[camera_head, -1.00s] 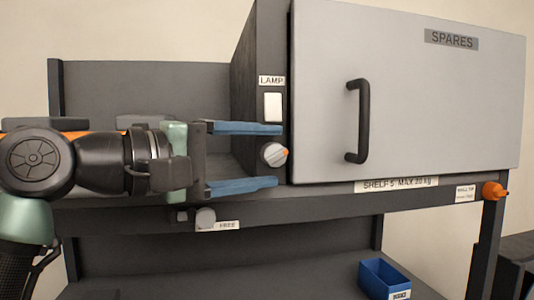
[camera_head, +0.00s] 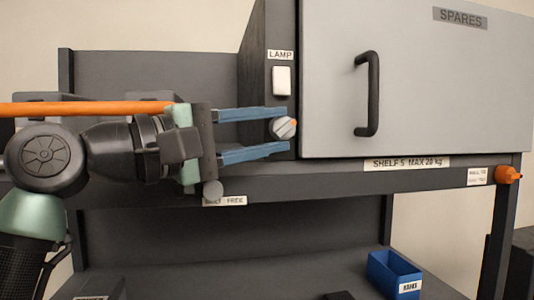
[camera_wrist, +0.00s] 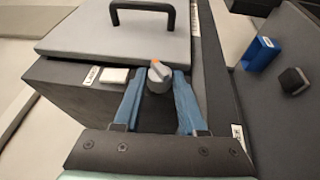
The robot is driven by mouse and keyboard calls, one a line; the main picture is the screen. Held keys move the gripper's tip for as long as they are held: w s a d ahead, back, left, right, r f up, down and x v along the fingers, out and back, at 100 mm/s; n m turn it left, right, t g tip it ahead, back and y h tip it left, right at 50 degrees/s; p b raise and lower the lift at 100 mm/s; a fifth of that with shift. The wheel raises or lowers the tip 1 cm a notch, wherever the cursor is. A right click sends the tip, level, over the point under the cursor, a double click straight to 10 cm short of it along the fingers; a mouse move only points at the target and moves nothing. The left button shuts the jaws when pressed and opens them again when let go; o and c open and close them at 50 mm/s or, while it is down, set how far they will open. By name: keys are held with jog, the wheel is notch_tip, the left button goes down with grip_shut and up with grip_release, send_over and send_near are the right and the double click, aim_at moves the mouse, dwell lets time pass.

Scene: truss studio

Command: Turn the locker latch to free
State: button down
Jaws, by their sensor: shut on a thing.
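The locker latch is a round grey knob (camera_head: 281,128) with an orange mark, on the dark panel left of the locker door (camera_head: 430,95). The mark lies at the knob's upper right in the head view. In the wrist view the knob (camera_wrist: 158,80) stands between the fingertips, its orange mark toward the door. My gripper (camera_head: 287,131) reaches in from the left, and its blue fingers are shut on the knob from above and below. In the wrist view my gripper (camera_wrist: 160,84) has one finger on each side of the knob. The fingers hide part of the knob.
A white lamp switch (camera_head: 281,81) sits just above the knob. The door's black handle (camera_head: 371,95) stands out to the right. A shelf edge with a FREE label (camera_head: 225,200) runs below my gripper. A blue bin (camera_head: 393,272) stands on the lower shelf.

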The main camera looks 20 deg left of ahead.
jog(key=shift+d+f+n+t+h+b, duration=0.1)
jog(key=shift+f+n+t+h+b, duration=0.3)
jog(key=shift+b, duration=0.65)
jog(key=shift+f+n+t+h+b, duration=0.1)
jog(key=shift+t+b, duration=0.5)
jog(key=shift+b, duration=0.45)
jog(key=shift+r+b, duration=0.2)
jog(key=shift+b, duration=0.1)
jog(key=shift+r, duration=0.1)
jog(key=shift+c, duration=2.4)
grip_release()
jog(key=shift+w, duration=0.1)
